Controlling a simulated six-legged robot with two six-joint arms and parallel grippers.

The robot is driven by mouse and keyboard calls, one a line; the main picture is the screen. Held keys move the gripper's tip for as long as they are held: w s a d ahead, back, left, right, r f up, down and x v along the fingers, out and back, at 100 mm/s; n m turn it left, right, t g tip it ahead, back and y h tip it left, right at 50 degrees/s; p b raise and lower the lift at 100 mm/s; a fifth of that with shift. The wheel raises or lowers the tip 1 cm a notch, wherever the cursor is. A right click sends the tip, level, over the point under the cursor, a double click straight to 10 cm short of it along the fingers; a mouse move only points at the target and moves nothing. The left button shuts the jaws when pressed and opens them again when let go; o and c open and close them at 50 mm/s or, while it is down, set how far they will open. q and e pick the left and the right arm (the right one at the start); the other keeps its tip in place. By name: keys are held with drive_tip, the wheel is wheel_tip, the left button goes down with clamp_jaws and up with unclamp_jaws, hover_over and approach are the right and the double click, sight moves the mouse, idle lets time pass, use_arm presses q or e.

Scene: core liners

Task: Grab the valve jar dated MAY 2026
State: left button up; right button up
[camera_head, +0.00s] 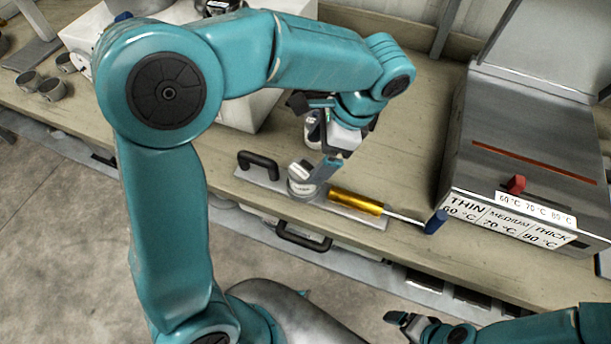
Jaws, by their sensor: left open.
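My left gripper (318,155) reaches down from the upper right of its arm over the bench. It is open, with one grey finger toward the front. A small jar with a white label and dark parts (312,130) stands just behind and left of the gripper, partly hidden by it. I cannot read a date on it. A short silver cylinder (299,181) stands on a metal plate, close to the front finger; I cannot tell whether they touch. My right gripper (404,321) is low at the bottom right, away from the bench, its opening unclear.
The metal plate (352,207) has a black handle (258,163) at its left. A yellow-handled tool (356,202) with a blue tip lies toward the right. A metal heater box (530,165) with temperature labels stands right. Small grey cups (50,90) sit far left.

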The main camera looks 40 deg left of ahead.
sight(304, 168)
use_arm(q)
drive_tip(key=x, duration=0.7)
drive_tip(key=shift+w+a+r, duration=0.1)
drive_tip(key=shift+a, duration=0.05)
drive_tip(key=c, duration=1.2)
